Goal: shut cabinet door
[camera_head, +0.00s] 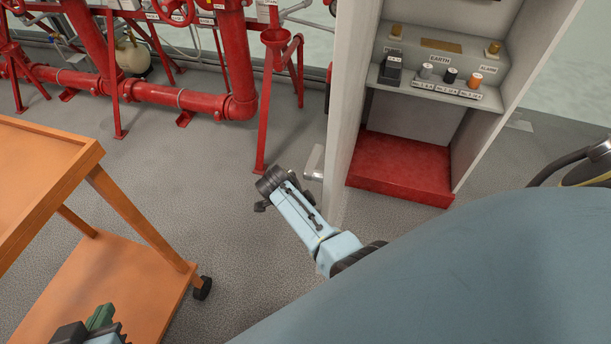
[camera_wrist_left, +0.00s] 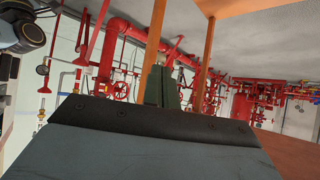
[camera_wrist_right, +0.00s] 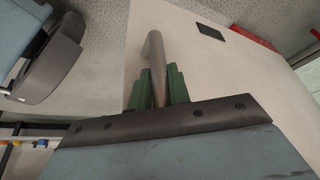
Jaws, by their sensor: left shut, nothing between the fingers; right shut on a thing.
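The cabinet (camera_head: 430,122) stands open at the right of the head view, its shelf and red base inside showing. Its pale door (camera_head: 352,90) is seen nearly edge-on, with a metal handle (camera_head: 315,163) on its left side. In the right wrist view, my right gripper (camera_wrist_right: 158,88) has its green fingers closed around the bent metal handle (camera_wrist_right: 154,48) on the pale door face (camera_wrist_right: 225,75). The fingers do not show clearly in the head view. My left gripper (camera_head: 103,318) is at the bottom left, shut and empty; it also shows in the left wrist view (camera_wrist_left: 161,82).
An orange trolley (camera_head: 45,165) stands at the left, near my left gripper. Red pipework (camera_head: 175,98) and a red funnel stand (camera_head: 275,38) are at the back. Grey floor (camera_head: 215,165) is open between trolley and door. Several small labelled items stand on the cabinet shelf.

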